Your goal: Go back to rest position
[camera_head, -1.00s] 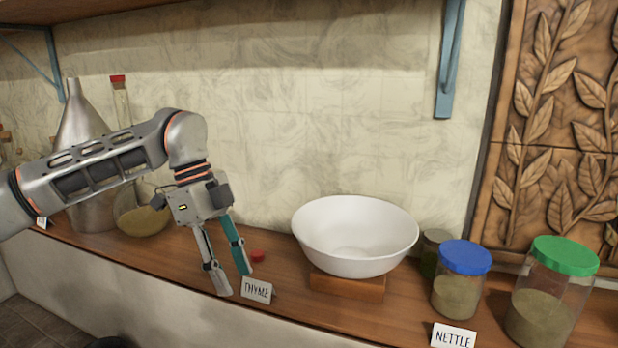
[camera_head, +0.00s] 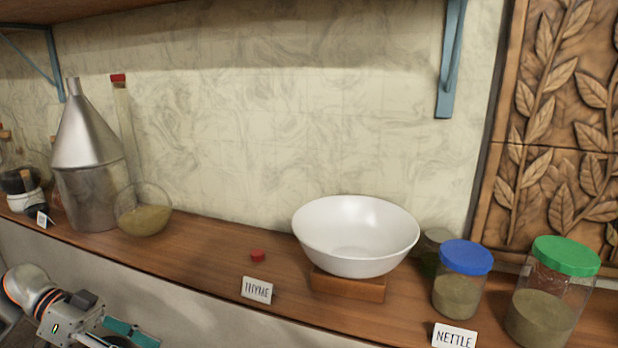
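My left gripper (camera_head: 122,336) is low at the left of the head view, below the front edge of the shelf and clear of everything on it. One teal finger shows, and the other finger is partly cut off by the bottom of the picture. I see nothing held, but the fingertips are not clear enough to tell the opening. My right gripper does not show.
The wooden shelf (camera_head: 205,262) carries a metal flask (camera_head: 88,165), a round glass flask (camera_head: 145,215), a red cap (camera_head: 257,256), a white bowl (camera_head: 355,235) on a wooden block (camera_head: 347,287), a blue-lidded jar (camera_head: 459,285) and a green-lidded jar (camera_head: 548,295). Label cards stand in front.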

